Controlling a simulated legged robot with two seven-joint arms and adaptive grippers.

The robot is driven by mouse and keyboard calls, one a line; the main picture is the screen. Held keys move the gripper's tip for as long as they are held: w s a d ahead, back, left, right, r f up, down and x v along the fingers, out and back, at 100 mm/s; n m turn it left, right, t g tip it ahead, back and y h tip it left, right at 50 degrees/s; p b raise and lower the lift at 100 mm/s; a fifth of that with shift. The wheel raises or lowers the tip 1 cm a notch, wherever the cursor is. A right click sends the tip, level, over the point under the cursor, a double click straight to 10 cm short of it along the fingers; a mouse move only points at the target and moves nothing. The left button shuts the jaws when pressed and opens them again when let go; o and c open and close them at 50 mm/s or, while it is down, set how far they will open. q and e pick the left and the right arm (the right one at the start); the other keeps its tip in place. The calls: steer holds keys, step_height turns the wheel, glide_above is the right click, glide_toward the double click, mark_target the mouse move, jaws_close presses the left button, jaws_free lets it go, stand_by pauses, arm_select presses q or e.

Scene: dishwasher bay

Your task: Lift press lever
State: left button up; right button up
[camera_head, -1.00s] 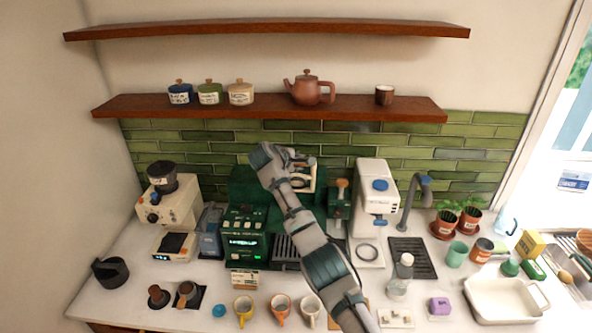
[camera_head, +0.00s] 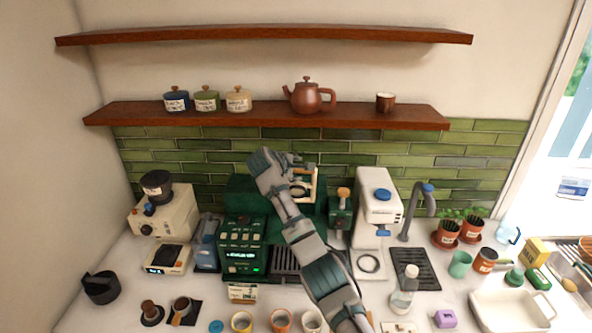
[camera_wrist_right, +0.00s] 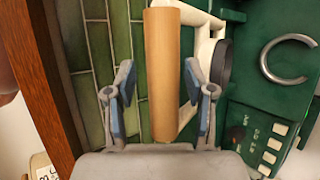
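The press lever's wooden handle (camera_wrist_right: 162,75) is a smooth tan cylinder in the right wrist view. It joins a cream frame (camera_wrist_right: 205,40), which also shows in the head view (camera_head: 313,185) at the top of the green espresso machine (camera_head: 243,240). My right gripper (camera_wrist_right: 159,72) is open, with one blue-grey finger pad on each side of the handle. Gaps show between the handle and both pads. In the head view, my right gripper (camera_head: 296,172) is at the cream frame and partly hides it. My left gripper is not in view.
A wooden shelf (camera_head: 265,114) with jars and a teapot (camera_head: 308,97) runs above the machine. A wooden edge (camera_wrist_right: 40,80) is at the left in the wrist view. A green grinder (camera_head: 341,212) and white machine (camera_head: 375,210) stand to the right. Several cups line the front.

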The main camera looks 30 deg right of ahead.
steer(key=shift+s+r, duration=0.15)
steer(key=v, duration=1.1)
steer(key=shift+a, duration=0.45)
steer(key=shift+d, duration=0.15)
steer(key=shift+d, duration=0.1)
